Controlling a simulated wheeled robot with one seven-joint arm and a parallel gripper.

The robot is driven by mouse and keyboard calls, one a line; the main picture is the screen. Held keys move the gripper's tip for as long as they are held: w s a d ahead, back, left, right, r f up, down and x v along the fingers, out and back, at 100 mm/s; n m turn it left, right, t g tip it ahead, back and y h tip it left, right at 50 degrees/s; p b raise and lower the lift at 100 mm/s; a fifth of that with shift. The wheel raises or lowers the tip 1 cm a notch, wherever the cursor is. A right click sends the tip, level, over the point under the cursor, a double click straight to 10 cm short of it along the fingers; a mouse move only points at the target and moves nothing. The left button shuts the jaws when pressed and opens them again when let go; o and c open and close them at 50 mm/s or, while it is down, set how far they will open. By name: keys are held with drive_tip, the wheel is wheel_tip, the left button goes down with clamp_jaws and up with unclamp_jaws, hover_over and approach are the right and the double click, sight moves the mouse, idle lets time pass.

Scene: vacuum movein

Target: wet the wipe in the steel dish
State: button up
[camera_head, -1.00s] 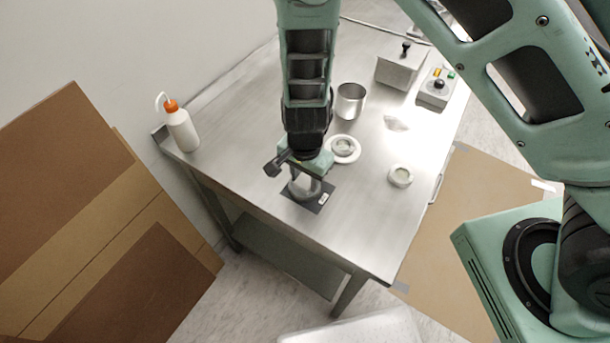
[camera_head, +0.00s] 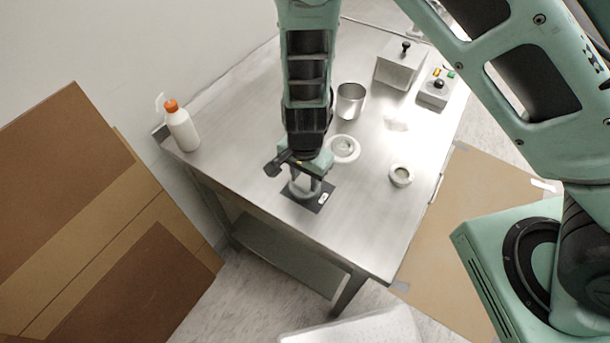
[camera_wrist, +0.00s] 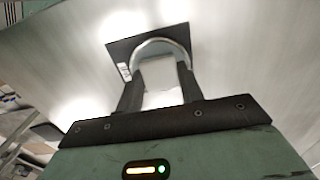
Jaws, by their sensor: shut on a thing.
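My gripper (camera_head: 308,186) points down over a dark square mat (camera_head: 326,198) near the front edge of the steel table. It is shut on a folded white wipe (camera_wrist: 160,78), seen between the two dark fingers in the wrist view. A round steel dish (camera_head: 293,190) sits on the mat, under and around the fingertips; its curved rim (camera_wrist: 160,41) shows beyond the wipe in the wrist view. My fingers hide much of the dish's inside. I cannot tell whether the wipe touches the dish's bottom or any liquid.
A steel cup (camera_head: 350,101) and a white round dish (camera_head: 343,149) stand behind my gripper. A small round container (camera_head: 400,176) is at right. A white bottle with an orange cap (camera_head: 182,128) stands at left. A lever box (camera_head: 399,66) and button box (camera_head: 436,89) are at the back.

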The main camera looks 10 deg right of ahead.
sight(306, 181)
wheel_tip(306, 181, up, 7)
drive_tip(key=p, duration=0.7)
idle(0.4)
drive_tip(key=shift+s+d+f, duration=0.1)
idle(0.7)
